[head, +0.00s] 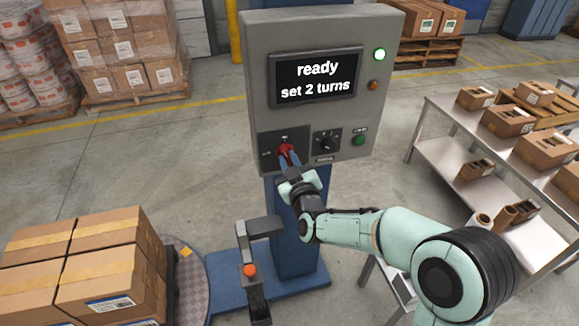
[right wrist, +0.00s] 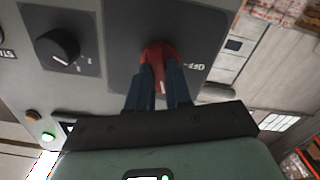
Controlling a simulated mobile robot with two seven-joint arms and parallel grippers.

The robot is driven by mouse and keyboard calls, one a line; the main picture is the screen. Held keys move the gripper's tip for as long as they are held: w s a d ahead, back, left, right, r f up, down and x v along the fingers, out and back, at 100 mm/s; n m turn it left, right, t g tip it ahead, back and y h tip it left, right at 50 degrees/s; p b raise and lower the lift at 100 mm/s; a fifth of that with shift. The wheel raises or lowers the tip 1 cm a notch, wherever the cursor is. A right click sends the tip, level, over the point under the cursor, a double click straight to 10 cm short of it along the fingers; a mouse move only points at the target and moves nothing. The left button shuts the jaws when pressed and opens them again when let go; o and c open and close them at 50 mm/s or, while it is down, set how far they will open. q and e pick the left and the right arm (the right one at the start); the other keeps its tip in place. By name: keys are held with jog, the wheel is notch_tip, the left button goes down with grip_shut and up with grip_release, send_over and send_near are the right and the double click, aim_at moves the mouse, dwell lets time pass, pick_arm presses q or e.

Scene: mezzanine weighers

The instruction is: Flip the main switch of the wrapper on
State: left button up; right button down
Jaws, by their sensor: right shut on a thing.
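The wrapper's control box (head: 385,60) is grey and stands on a blue post. The red main switch (head: 286,149) sits at the box's lower left, on a dark plate. My right gripper (head: 287,160) is shut on the red switch handle, its blue fingers on either side. In the right wrist view the red switch (right wrist: 158,56) is between the two fingers (right wrist: 158,85). The screen (head: 316,77) reads "ready" and "set 2 turns", and a green lamp (head: 379,55) is lit. My left gripper is not in view.
A black knob (head: 327,141) and a green button (head: 359,140) are right of the switch. Stacked cartons (head: 90,262) stand on the turntable (head: 185,220) at lower left. A table with boxes (head: 440,130) is at right. Open floor lies behind.

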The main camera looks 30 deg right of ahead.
jog(key=m+b, duration=0.2)
jog(key=shift+m+b, duration=0.3)
jog(key=shift+b, duration=0.1)
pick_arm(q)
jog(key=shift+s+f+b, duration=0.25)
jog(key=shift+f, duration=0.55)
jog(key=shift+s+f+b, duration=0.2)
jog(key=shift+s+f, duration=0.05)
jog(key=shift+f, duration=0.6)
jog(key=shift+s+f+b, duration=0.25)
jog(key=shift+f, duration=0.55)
pick_arm(e)
jog(key=shift+m, duration=0.8)
jog(key=c, duration=1)
grip_release()
jog(key=shift+c, duration=0.2)
jog(key=shift+s, duration=0.1)
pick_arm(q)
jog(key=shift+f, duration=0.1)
pick_arm(e)
jog(key=v, duration=1.3)
